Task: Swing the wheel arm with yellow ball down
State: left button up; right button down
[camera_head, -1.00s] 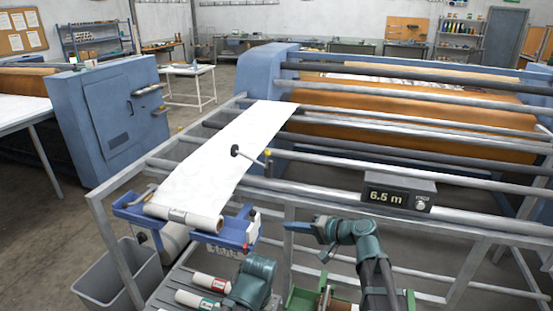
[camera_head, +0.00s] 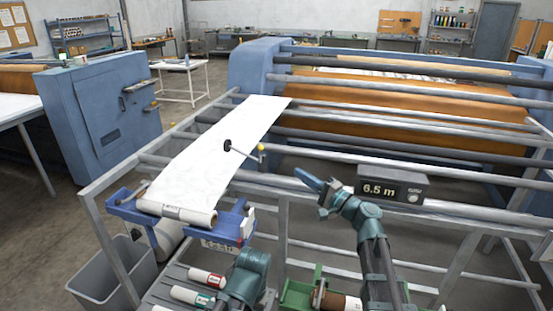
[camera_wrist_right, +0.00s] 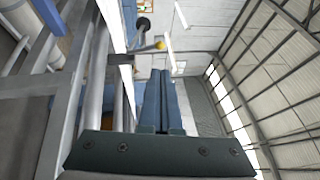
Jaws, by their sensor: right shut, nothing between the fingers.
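My left gripper is not seen.
A white sheet (camera_head: 215,150) runs from the paper roll (camera_head: 178,213) up to the press. The 6.5 m counter box (camera_head: 392,186) sits on the rail to the right of my right gripper. Grey rails (camera_head: 400,168) cross nearby. A grey bin (camera_head: 115,275) stands lower left.

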aim_at(261, 148)
jog(key=p+x, duration=0.2)
jog(key=x, duration=1.1)
jog(key=shift+w+a, duration=0.25)
jog(key=shift+w, duration=0.05)
jog(key=shift+r, duration=0.1)
jog(key=a+r+g+h+p, duration=0.1)
jog(key=p, duration=0.2)
jog(key=a+n+p, duration=0.1)
jog(key=p, duration=0.3)
jog(key=shift+w+a+r+n+g+h, duration=0.2)
jog(key=shift+w+r+n+g+h, duration=0.1)
jog(key=shift+w+r+g+h, duration=0.1)
jog(key=shift+a+f, duration=0.1)
jog(key=shift+a, duration=0.15)
jog(key=shift+w+a, duration=0.2)
jog(key=shift+a, duration=0.35)
jog(key=shift+w+a, duration=0.15)
jog(key=shift+a, duration=0.35)
jog(key=shift+a, duration=0.1)
